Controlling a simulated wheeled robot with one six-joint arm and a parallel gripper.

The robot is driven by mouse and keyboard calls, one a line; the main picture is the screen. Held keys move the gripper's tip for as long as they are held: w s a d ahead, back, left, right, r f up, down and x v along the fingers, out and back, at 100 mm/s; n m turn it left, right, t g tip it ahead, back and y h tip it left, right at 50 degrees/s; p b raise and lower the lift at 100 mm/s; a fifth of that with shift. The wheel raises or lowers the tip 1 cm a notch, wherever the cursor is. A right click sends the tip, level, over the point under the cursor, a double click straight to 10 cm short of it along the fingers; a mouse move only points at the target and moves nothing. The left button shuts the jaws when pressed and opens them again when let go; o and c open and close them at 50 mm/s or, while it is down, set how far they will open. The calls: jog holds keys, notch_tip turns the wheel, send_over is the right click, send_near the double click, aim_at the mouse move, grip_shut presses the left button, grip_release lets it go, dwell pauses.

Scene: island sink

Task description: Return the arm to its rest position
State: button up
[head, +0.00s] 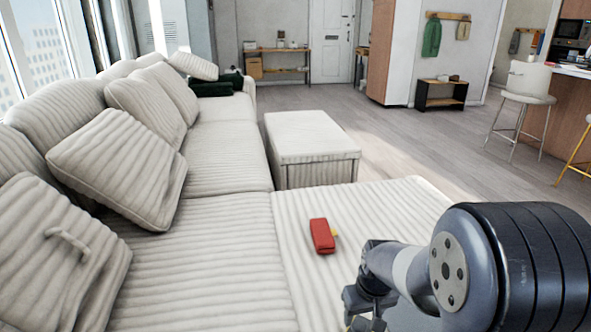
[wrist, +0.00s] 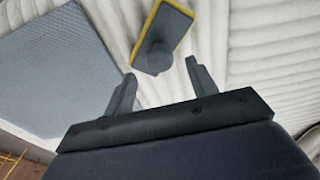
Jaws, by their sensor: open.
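My gripper (head: 362,308) is low at the right of the head view, over the near end of the ribbed cream sofa. In the wrist view its two fingers (wrist: 160,70) stand apart with nothing between them. A dark grey slab with a yellow rim (wrist: 152,55) and a round knob on its face lies just beyond the fingertips, apart from them.
A red object (head: 322,236) lies on the sofa's chaise (head: 290,215), left of my arm. A grey flat panel (wrist: 60,75) fills the wrist view's left. An ottoman (head: 312,145) stands beyond. Cushions (head: 120,165) line the left. Open floor (head: 430,135) lies behind.

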aim_at(360, 326)
notch_tip(360, 326, up, 8)
jog(key=s+f+p, duration=0.1)
jog(key=p, duration=0.1)
jog(key=f+b, duration=0.1)
jog(key=f, duration=0.3)
jog(key=w+f+b, duration=0.1)
jog(key=f+b, duration=0.1)
jog(key=f, duration=0.2)
jog(key=f+b, duration=0.2)
jog(key=f, duration=0.2)
jog(key=shift+w+f, duration=0.35)
notch_tip(360, 326, up, 11)
jog(key=p, duration=0.9)
jog(key=shift+w, duration=0.45)
jog(key=shift+w+p, duration=0.2)
jog(key=shift+p, duration=1)
jog(key=m+p, duration=0.1)
jog(key=p, duration=0.7)
jog(key=s+p, duration=0.1)
jog(key=p, duration=0.6)
jog(key=shift+r+m, duration=0.2)
jog(key=shift+m, duration=0.1)
jog(key=shift+s+p, duration=0.15)
jog(key=shift+p, duration=0.2)
